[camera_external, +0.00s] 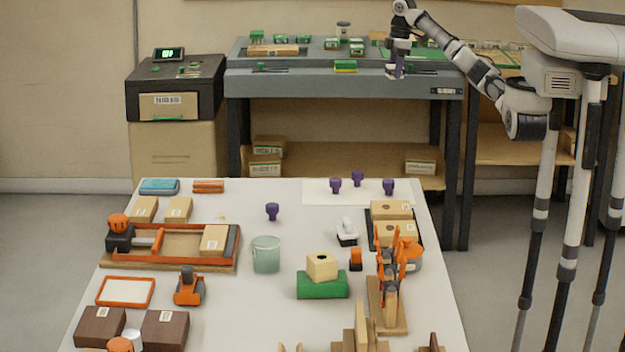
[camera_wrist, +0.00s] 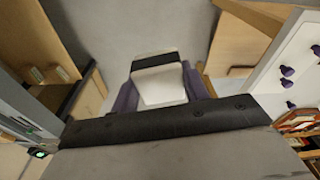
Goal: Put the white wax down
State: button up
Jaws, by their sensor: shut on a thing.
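A white block, which looks like the white wax (camera_wrist: 162,86), sits between the purple fingers of my gripper (camera_wrist: 160,92) in the wrist view. A dark band marks its far end. In the external view my gripper (camera_external: 396,70) points down at the front edge of the grey workbench (camera_external: 300,84), and the wax is too small there to make out clearly. In the wrist view grey floor shows beyond the wax, so it appears held in the air in front of the bench. Nothing appears to touch the wax from below.
The white table (camera_external: 225,330) in front holds purple knobs (camera_external: 272,211), a glass jar (camera_external: 266,255), a green block (camera_external: 322,285) and orange tools. Its middle has bare patches. A dark cabinet (camera_external: 175,88) stands left of the bench. Small green parts lie on the bench top.

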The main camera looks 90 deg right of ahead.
jog(key=w+a+r+n, duration=0.3)
jog(key=w+a+n, duration=0.3)
jog(key=w+a, duration=0.45)
jog(key=n+g+p, duration=0.3)
jog(key=n, duration=1.5)
send_over(380, 188)
notch_tip(380, 188, down, 3)
jog(key=shift+y, duration=0.4)
notch_tip(380, 188, down, 15)
jog(key=shift+w+r, duration=0.1)
jog(key=shift+w, duration=0.05)
jog(key=shift+f+p, duration=0.35)
jog(key=shift+f, duration=1.85)
